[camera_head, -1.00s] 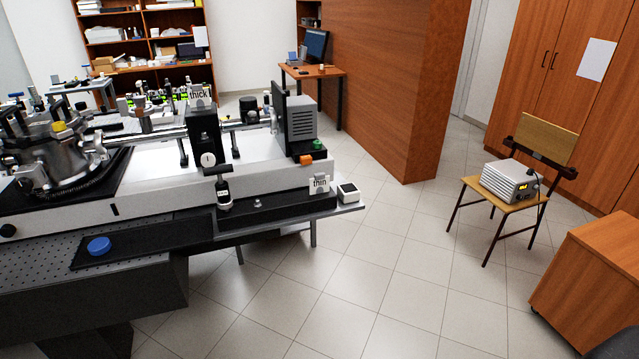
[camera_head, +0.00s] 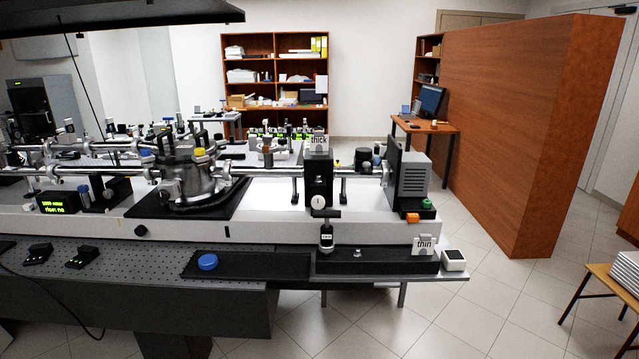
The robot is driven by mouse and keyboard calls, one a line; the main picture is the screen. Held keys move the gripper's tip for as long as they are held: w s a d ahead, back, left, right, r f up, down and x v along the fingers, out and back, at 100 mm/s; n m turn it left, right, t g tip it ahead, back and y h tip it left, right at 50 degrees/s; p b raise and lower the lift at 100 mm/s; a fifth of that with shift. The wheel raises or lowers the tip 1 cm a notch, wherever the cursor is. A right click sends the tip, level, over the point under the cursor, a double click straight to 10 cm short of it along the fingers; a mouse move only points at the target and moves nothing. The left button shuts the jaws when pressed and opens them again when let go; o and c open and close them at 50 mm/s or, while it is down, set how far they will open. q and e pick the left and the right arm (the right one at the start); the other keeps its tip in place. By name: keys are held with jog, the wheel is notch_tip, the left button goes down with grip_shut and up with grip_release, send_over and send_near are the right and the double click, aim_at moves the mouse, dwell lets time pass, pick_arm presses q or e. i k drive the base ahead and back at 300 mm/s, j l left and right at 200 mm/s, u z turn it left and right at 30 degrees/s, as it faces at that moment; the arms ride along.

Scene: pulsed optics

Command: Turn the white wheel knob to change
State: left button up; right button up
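A small white round knob (camera_head: 318,202) shows on the front of a black upright block (camera_head: 319,184) on the optical bench. A card reading "thick" (camera_head: 319,143) stands on top of that block. A card reading "thin" (camera_head: 424,246) stands lower right on a black base (camera_head: 375,262). Below the knob is a small black bottle-like part with a white label (camera_head: 326,240). Neither of my grippers is in view.
The bench (camera_head: 120,275) fills the left and middle. A blue round cap (camera_head: 208,262) lies on a black mat. Tiled floor (camera_head: 500,320) is open at the lower right.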

aim_at(318, 202)
jog(key=u, duration=0.55)
jog(key=i+l+u, duration=0.1)
jog(key=l+u, duration=1.1)
jog(key=l, duration=1.45)
